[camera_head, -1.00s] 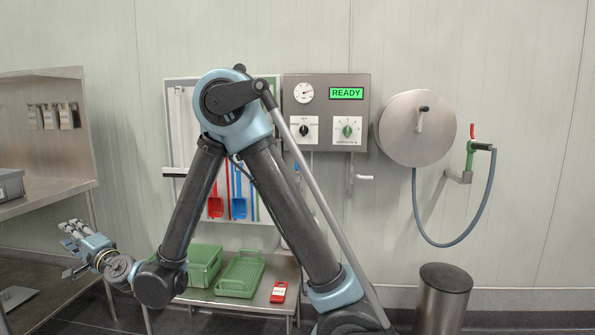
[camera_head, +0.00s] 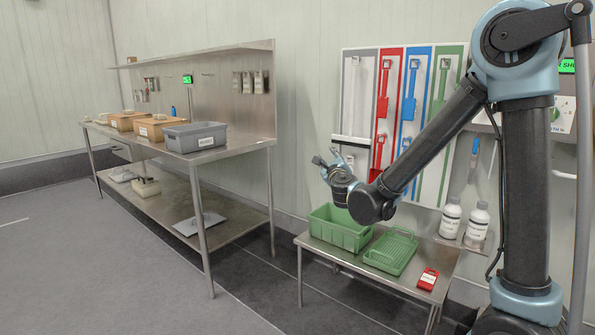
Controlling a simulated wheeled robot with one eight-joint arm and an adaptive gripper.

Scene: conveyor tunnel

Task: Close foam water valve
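The foam water valve cannot be told apart in this view. A steel control panel (camera_head: 571,139) stands at the right edge, largely covered by my arm and cut off by the picture. Part of its green display (camera_head: 567,66) and a green knob (camera_head: 556,113) on a white plate show beside my arm. A short pale pipe or handle (camera_head: 565,174) sticks out below the panel. My gripper (camera_head: 334,157) is held in the air above the green crate, well left of the panel. Its fingers look spread apart, with nothing between them.
A low steel table (camera_head: 318,246) bears a green crate (camera_head: 340,236), a green tray (camera_head: 390,250) and a red card (camera_head: 428,278). Two white bottles (camera_head: 450,218) stand on a small shelf. A tool board (camera_head: 358,95) hangs behind. A long steel workbench (camera_head: 236,153) stands left; the left floor is clear.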

